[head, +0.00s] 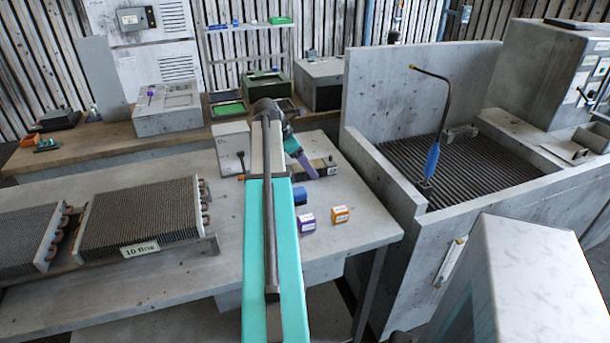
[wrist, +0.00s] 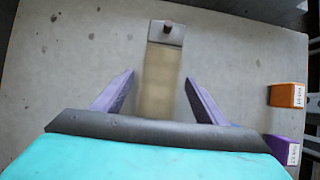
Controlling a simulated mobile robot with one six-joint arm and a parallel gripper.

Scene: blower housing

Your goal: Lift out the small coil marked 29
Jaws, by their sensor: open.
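My gripper (wrist: 160,77) is open in the wrist view, with its two purple fingers apart. A narrow tan block (wrist: 160,82) with a grey end plate and a dark knob lies between and beyond the fingers; no number shows on it. In the head view my gripper (head: 306,166) is low over the bench beside a dark and tan piece (head: 325,166) with a small pale label, partly hidden by my arm. Two larger finned coils, one (head: 145,222) tagged "10 fine" and another (head: 25,240), lie at the left. I cannot read 29 anywhere.
A purple box (head: 306,223), an orange box (head: 340,215) and a blue box (head: 300,196) stand on the bench (head: 190,285) near my arm. A grey box (head: 231,148) stands behind. A concrete-walled bay (head: 372,190) with a grating is at the right.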

